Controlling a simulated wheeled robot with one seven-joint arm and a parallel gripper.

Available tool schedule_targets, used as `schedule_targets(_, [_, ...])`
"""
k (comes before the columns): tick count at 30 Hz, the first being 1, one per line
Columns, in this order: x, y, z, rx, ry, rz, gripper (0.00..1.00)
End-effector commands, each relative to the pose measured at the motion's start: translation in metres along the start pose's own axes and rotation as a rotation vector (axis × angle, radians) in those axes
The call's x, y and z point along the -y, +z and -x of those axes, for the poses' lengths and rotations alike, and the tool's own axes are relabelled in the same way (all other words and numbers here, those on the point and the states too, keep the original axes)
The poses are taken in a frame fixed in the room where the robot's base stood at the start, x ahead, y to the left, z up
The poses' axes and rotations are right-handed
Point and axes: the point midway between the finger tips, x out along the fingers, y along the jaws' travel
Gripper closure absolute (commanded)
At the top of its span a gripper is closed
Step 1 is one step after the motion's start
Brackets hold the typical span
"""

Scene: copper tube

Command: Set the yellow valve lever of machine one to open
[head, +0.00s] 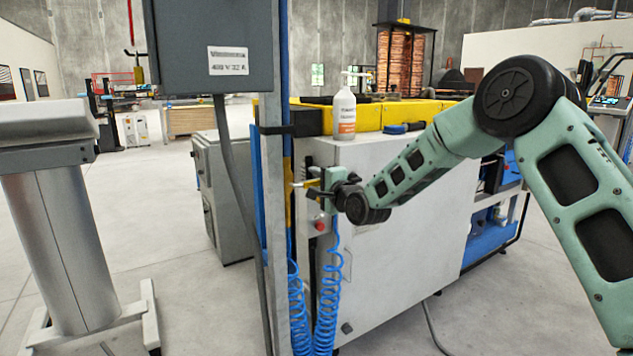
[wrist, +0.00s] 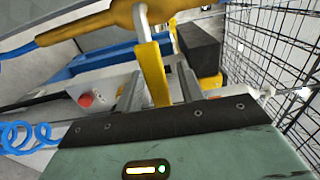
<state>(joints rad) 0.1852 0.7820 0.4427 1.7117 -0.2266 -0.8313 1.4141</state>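The yellow valve lever (wrist: 152,74) shows in the wrist view as a flat yellow bar near the middle, below a metal rod. It lies between the two metal fingers of my gripper (wrist: 160,88). The fingers are apart, one on each side of it; a gap shows on the right, and I cannot tell whether the left finger touches it. In the head view my gripper (head: 309,185) is at the front left corner of the white machine (head: 405,225). A small yellow piece (head: 304,183) shows at its tip, mostly hidden by the gripper.
A red button (head: 320,225) sits just below my gripper. Blue coiled hoses (head: 326,300) hang below. A grey post and electrical box (head: 210,45) stand close on the left. In the wrist view a wire mesh (wrist: 275,55) is on the right.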

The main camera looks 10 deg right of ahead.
Motion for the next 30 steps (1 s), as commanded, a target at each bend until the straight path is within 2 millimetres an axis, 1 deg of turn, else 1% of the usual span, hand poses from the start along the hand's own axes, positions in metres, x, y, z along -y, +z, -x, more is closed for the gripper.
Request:
schedule_targets(6, [0.0,0.0,0.0,0.0,0.0,0.0,0.62])
schedule_targets(8, [0.0,0.0,0.0,0.0,0.0,0.0,0.79])
schedule_targets(9, [0.0,0.0,0.0,0.0,0.0,0.0,0.9])
schedule_targets(10, [0.0,0.0,0.0,0.0,0.0,0.0,0.98])
schedule_targets(11, [0.0,0.0,0.0,0.0,0.0,0.0,1.0])
schedule_targets(17, [0.0,0.0,0.0,0.0,0.0,0.004,1.0])
schedule_targets(22, [0.003,0.0,0.0,0.0,-0.002,0.04,1.0])
schedule_targets(26, [0.007,0.001,0.0,0.001,-0.002,0.103,1.0])
schedule_targets(30, [0.014,0.002,0.0,0.0,-0.003,0.204,1.0])
